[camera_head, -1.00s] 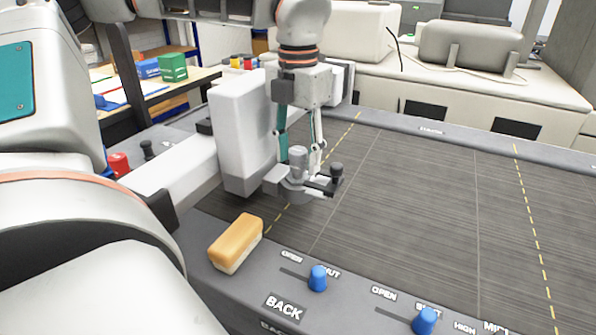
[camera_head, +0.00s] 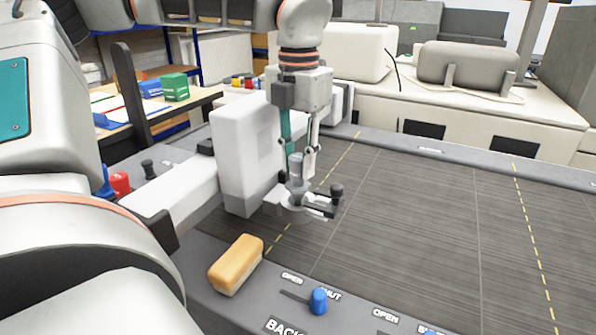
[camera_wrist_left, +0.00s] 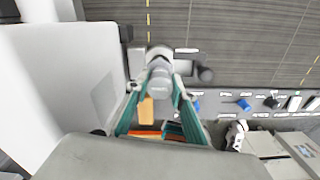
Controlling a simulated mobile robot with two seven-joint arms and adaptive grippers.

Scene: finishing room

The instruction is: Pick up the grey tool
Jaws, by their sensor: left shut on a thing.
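The grey tool (camera_head: 296,190) is a small upright cylinder with a dark-knobbed handle arm on its right. It stands at the left part of the dark bed, beside a white housing. My left gripper (camera_head: 299,168) points down at it and is shut on its upright grey part. In the left wrist view the tool's round grey top (camera_wrist_left: 159,82) lies between the two teal fingers (camera_wrist_left: 159,97). The tool's lower part is partly hidden. My right gripper does not show clearly in any view.
A white housing (camera_head: 243,160) stands close left of the tool. A yellow-and-white block (camera_head: 236,265) lies on the front rail, near a blue knob (camera_head: 318,301). The dark striped bed (camera_head: 420,230) is clear to the right.

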